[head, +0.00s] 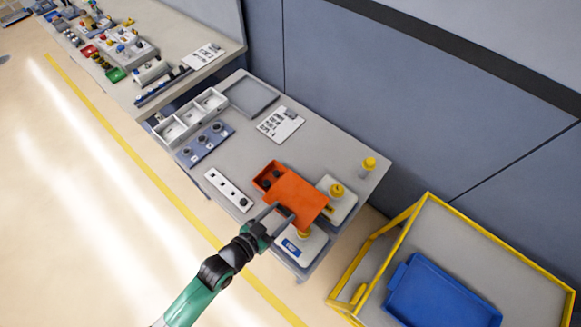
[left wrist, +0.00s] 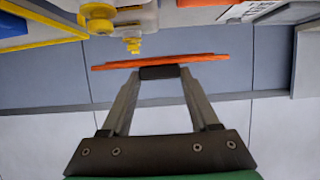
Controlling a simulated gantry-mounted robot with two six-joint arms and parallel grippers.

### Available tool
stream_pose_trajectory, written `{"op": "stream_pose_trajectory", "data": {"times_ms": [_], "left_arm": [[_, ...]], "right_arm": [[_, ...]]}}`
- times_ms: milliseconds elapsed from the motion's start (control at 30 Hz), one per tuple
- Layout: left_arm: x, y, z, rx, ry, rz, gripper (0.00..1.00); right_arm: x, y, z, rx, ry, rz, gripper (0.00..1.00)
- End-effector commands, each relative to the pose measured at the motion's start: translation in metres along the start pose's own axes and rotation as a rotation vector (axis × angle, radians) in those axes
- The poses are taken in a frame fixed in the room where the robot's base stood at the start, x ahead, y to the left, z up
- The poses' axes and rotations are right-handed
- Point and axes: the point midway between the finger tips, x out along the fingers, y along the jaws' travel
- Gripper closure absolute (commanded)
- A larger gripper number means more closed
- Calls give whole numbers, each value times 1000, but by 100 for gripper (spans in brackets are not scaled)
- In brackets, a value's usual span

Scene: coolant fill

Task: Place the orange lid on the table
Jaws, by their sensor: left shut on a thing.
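The orange lid (head: 297,198) is a flat rectangular plate in the head view, held above the right part of the grey table (head: 229,165). In the left wrist view the lid (left wrist: 160,61) shows edge-on as a thin orange strip at the fingertips of my gripper (left wrist: 159,73). An orange open box (head: 267,174) with dark things inside sits on the table, partly hidden by the lid. My right gripper is in neither view.
A yellow-framed cart (head: 427,197) with a blue tray (head: 440,295) stands right.

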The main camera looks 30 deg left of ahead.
Motion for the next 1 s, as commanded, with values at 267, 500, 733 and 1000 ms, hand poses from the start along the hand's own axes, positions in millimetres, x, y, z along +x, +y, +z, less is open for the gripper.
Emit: {"op": "stream_pose_trajectory", "data": {"times_ms": [267, 500, 733, 1000], "left_arm": [[-27, -15, -52, -12, 8, -33, 97], [-62, -26, -88, -31, 5, -79, 97], [-74, -26, -102, -37, -3, -90, 97], [-92, -25, -124, -36, -3, -88, 97]], "right_arm": [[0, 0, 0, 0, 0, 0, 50], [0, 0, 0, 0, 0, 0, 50], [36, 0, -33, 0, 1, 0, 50], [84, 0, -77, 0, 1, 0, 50]]}}
